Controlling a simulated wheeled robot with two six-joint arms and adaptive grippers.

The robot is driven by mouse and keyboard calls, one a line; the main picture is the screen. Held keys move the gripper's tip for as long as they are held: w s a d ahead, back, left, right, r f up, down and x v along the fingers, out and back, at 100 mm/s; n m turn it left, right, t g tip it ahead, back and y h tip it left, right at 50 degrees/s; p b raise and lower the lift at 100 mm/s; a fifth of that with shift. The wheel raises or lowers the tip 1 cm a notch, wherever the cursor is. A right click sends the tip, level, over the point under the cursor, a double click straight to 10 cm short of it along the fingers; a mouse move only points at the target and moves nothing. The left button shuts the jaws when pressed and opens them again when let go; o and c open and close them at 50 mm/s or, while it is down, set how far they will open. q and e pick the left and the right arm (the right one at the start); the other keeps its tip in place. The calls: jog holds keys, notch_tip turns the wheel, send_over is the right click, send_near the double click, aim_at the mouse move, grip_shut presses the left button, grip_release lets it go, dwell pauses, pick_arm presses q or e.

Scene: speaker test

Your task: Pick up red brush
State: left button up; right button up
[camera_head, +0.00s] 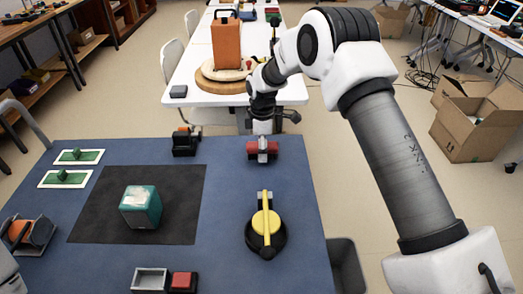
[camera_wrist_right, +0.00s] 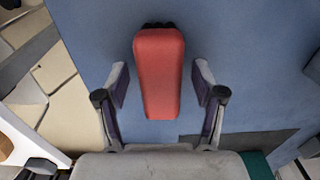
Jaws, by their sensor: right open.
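The red brush (camera_head: 253,150) lies near the far right part of the blue table. In the right wrist view the red brush (camera_wrist_right: 158,72) shows as a long red block with a dark far end. My right gripper (camera_head: 262,130) is right above it, pointing down. In the wrist view my right gripper (camera_wrist_right: 160,88) is open, one finger on each side of the brush, with a gap visible on both sides. Whether the fingertips are down at the brush's height I cannot tell. My left gripper is not in view.
The blue table (camera_head: 225,272) also holds a teal block (camera_head: 141,208) on a dark mat (camera_head: 95,225), a black and yellow tool (camera_head: 266,236), a black and orange item (camera_head: 186,141) and a small grey tray (camera_head: 150,279). A white table (camera_head: 185,72) stands behind.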

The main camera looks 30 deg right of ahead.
jog(key=shift+r, duration=0.1)
jog(key=c, duration=1.3)
jog(key=shift+o, duration=0.2)
notch_tip(320, 180, up, 10)
jog(key=o, duration=0.4)
jog(key=shift+p, duration=0.3)
jog(key=shift+c, duration=1.3)
